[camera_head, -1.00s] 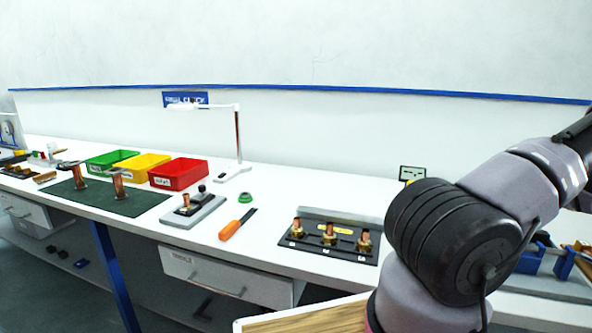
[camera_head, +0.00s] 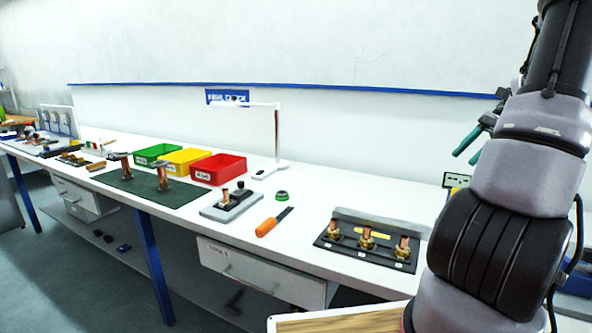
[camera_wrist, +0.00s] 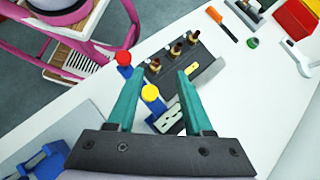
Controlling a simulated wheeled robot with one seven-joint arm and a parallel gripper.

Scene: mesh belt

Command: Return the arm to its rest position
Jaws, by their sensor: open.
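My arm rises at the right of the head view, its upper links folded upward. My gripper (camera_head: 474,142) shows partly behind the arm there, its teal fingers pointing down and to the left above the bench. In the wrist view my gripper (camera_wrist: 157,95) has its two teal fingers spread apart, with nothing held between them. Below it lie the white bench (camera_wrist: 262,92) and a black plate (camera_wrist: 205,68) with several brass and copper fittings. The fingertips are above the bench and appear clear of these things.
The black fixture plate (camera_head: 345,246) lies on the bench left of my arm. Blue clamps (camera_wrist: 45,160) are near my gripper. Open air lies above the bench.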

